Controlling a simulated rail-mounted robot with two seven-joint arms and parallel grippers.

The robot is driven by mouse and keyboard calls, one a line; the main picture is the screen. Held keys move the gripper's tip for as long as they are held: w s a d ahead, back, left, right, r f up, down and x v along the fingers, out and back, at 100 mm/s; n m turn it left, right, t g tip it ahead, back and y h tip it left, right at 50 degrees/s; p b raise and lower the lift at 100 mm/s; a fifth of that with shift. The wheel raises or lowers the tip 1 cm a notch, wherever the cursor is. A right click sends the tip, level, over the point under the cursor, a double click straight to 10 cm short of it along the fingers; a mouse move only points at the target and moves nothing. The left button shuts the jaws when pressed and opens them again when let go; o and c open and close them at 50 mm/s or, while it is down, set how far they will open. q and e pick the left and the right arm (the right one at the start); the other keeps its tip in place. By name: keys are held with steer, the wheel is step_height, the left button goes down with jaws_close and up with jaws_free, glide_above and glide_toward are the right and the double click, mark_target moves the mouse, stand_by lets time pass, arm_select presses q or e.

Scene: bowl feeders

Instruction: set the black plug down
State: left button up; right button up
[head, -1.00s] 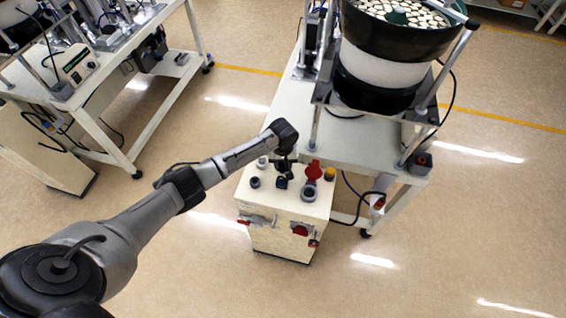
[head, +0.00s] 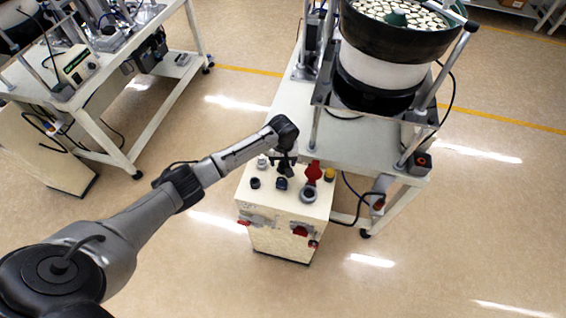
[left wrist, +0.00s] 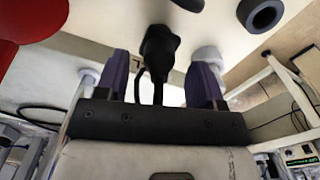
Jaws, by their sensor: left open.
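The black plug (left wrist: 158,52) shows in the left wrist view with its cord trailing back toward my gripper. It appears to stand upright on the pale top of the cream cabinet (head: 279,227). In the head view the plug (head: 284,169) is small and partly hidden under my left gripper (head: 285,159). In the left wrist view the fingers of my left gripper (left wrist: 160,80) are spread, one on each side of the plug and cord, with gaps between. My right gripper is not in view.
On the cabinet top stand a red connector (head: 313,172), a grey ring-shaped part (head: 308,194), a black round part (head: 255,183), a dark block (head: 281,184) and a yellow part (head: 330,174). The bowl feeder (head: 385,65) stands on a white table behind.

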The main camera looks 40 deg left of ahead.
arm_select(q)
step_height(320, 180, up, 10)
steer(key=p, duration=0.1)
steer(key=s+d+f+m+t, duration=0.1)
steer(key=s+d+f+m, duration=0.2)
steer(key=s+d+f, duration=0.35)
steer(key=s+d+f+m, duration=0.3)
steer(key=s+d+m, duration=0.1)
steer(key=s+d, duration=0.4)
steer(key=s+r+m+t, duration=0.1)
steer(key=s+r, duration=0.1)
steer(key=s, duration=0.7)
steer(key=s+r+m+t, duration=0.1)
steer(key=s+r+m, duration=0.1)
steer(key=s, duration=0.8)
steer(key=shift+s+r+t, duration=0.15)
steer(key=shift+r+t, duration=0.15)
steer(key=shift+r, duration=0.25)
steer(key=shift+f, duration=0.15)
step_height(320, 180, down, 49)
steer(key=b, duration=4.9)
